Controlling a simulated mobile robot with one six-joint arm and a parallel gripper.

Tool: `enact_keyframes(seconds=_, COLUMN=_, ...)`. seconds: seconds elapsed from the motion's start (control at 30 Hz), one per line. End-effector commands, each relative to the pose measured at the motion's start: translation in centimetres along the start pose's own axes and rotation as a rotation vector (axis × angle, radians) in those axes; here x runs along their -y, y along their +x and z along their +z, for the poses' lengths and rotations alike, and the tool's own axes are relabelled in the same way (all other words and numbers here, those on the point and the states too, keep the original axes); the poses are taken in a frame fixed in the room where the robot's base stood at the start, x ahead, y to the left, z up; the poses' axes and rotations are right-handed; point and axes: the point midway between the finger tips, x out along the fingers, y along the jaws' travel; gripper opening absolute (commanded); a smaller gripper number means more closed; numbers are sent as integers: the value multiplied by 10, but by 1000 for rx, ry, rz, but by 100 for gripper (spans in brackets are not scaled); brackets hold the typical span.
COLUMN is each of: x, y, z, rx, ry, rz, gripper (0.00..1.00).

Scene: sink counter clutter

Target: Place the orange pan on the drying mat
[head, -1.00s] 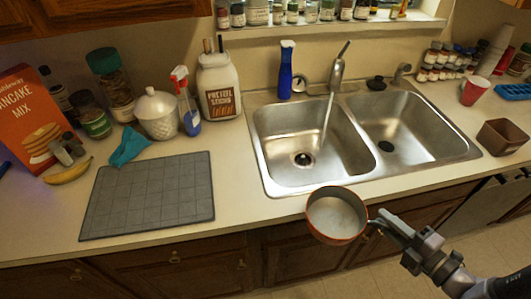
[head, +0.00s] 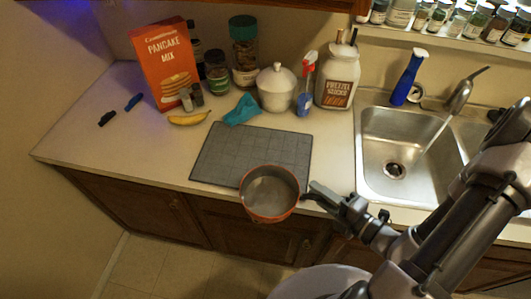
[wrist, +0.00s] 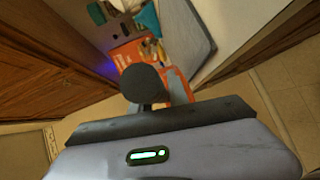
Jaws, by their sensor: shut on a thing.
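The orange pan (head: 269,192) has a grey inside and an orange rim and is in the head view. It is upright, at the front edge of the counter, overlapping the front right part of the drying mat in the picture. My gripper (head: 317,194) is shut on its handle from the right. The dark grey drying mat (head: 248,152) lies flat on the counter with a grid pattern and nothing visible standing on it. How high the pan is above the mat is hard to tell.
Behind the mat stand a teal cloth (head: 242,110), a banana (head: 188,119), a white lidded jar (head: 276,88), a spray bottle (head: 305,85) and a pancake mix box (head: 166,62). The left counter is mostly clear.

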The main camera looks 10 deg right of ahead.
Motion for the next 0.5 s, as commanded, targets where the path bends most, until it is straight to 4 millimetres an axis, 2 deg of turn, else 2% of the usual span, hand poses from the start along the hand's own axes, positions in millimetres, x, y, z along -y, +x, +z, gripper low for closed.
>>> enact_keyframes(seconds=0.23, x=8, y=44, z=27, rx=-4, ry=-13, rz=1, gripper=0)
enact_keyframes(seconds=0.33, x=-6, y=70, z=41, rx=-7, ry=-8, rz=3, gripper=0)
enact_keyframes(seconds=0.5, x=-15, y=110, z=66, rx=-5, ry=-5, rz=2, gripper=0)
